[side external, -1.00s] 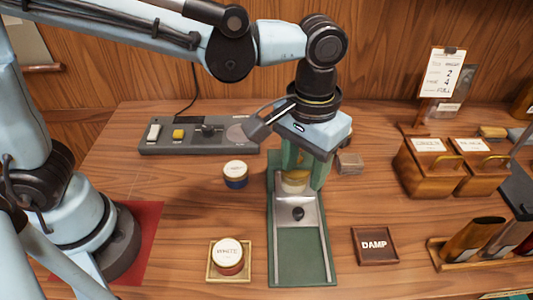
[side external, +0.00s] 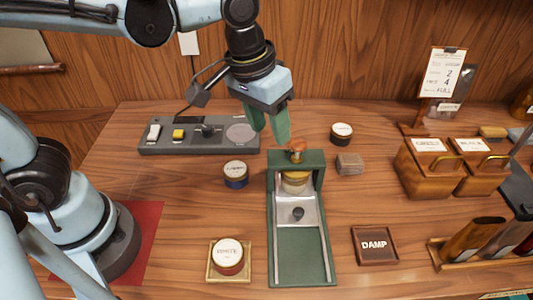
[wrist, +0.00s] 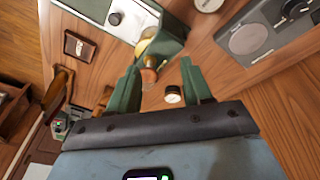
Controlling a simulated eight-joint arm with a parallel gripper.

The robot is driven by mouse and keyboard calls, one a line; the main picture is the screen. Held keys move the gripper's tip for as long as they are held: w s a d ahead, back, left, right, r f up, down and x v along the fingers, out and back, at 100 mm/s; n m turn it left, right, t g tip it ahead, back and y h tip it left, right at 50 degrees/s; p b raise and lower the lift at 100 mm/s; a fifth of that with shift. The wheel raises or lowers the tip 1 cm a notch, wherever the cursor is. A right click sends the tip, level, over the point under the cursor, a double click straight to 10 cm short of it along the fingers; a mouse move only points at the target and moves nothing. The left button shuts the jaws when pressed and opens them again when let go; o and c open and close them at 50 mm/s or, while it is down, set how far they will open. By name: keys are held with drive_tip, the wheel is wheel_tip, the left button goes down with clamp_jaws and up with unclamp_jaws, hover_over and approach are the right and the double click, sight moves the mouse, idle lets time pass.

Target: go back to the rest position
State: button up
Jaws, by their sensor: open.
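My gripper (side external: 267,128) is in the air above and behind the green press (side external: 307,262), up and to the left of its copper-coloured knob (side external: 297,147). The two green fingers are apart with nothing between them; they also show spread in the wrist view (wrist: 160,82). The press stands on the table with a pale round piece (side external: 296,180) inside its housing and a metal slide (side external: 310,208) with a dark knob in front. In the wrist view the copper knob (wrist: 149,75) appears just beyond the fingers, apart from them.
A grey control panel (side external: 165,148) lies left of my gripper. A DAMP tray (side external: 375,258) and wooden boxes (side external: 425,180) are right.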

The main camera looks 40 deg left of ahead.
drive_tip(key=s+a+f+t, duration=0.1)
drive_tip(key=a+t, duration=0.1)
drive_tip(key=a, duration=0.4)
drive_tip(key=s+a+f+t+y, duration=0.1)
drive_tip(key=a+t, duration=0.1)
drive_tip(key=a, duration=0.5)
drive_tip(key=shift+s+a+t, duration=0.3)
drive_tip(key=shift+s+t, duration=0.1)
